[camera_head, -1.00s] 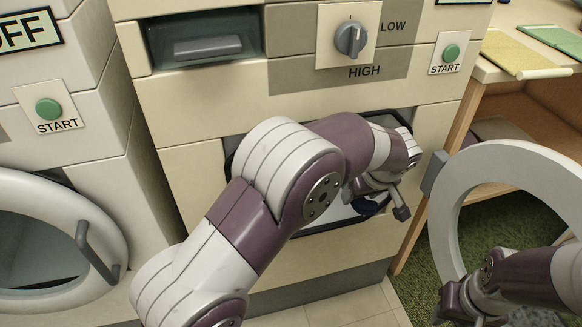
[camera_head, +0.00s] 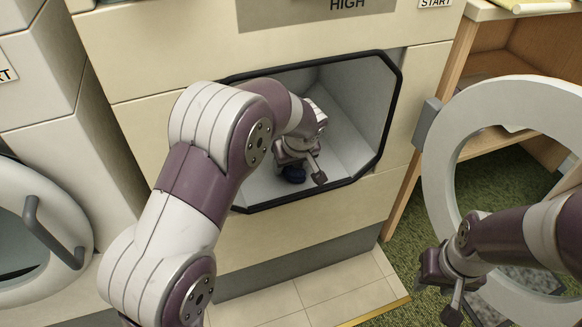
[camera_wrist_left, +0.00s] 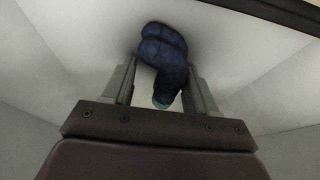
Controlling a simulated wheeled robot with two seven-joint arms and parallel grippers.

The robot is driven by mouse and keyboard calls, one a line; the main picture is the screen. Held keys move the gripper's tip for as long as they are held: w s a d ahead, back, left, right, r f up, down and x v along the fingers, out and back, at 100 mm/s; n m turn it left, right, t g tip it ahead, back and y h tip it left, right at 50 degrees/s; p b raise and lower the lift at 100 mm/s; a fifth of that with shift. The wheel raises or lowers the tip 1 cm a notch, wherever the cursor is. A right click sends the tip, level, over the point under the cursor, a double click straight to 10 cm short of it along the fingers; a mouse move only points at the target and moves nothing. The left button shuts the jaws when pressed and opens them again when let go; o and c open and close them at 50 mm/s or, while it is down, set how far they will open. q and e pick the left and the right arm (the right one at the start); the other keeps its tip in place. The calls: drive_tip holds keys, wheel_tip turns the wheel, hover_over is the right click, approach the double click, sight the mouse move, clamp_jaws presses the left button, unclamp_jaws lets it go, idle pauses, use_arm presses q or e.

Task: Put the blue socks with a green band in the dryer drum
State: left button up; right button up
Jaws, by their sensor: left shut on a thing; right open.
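The blue socks (camera_wrist_left: 163,52) with a green band at one end sit between the fingers of my left gripper (camera_wrist_left: 160,88) in the left wrist view. In the head view the socks (camera_head: 293,174) show as a small dark blue shape under my left gripper (camera_head: 303,172). That gripper is shut on the socks and is inside the opening of the dryer drum (camera_head: 348,100), low and near the front. The drum is pale grey with a black rim. My right gripper (camera_head: 448,295) is open at the lower right, in front of the dryer door.
The round dryer door (camera_head: 437,180) stands open on the right. A second machine with a round door (camera_head: 75,215) is on the left. A wooden shelf (camera_head: 500,50) stands behind the open door. The drum shows no other items in its visible part.

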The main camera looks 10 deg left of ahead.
use_arm(q)
drive_tip(key=o, duration=1.1)
drive_tip(key=shift+c, duration=0.2)
drive_tip(key=p+v, duration=0.5)
drive_tip(key=v, duration=0.7)
drive_tip(key=s+a+f+m+g+h, duration=0.1)
drive_tip(key=s+a+f+m, duration=0.1)
drive_tip(key=s, duration=0.8)
drive_tip(key=s+a+f+m+g+h, duration=0.1)
drive_tip(key=s+a+f+m, duration=0.2)
drive_tip(key=s, duration=0.7)
drive_tip(key=shift+a+m+h, duration=0.3)
drive_tip(key=shift+a+m, duration=0.45)
drive_tip(key=shift+m, duration=0.25)
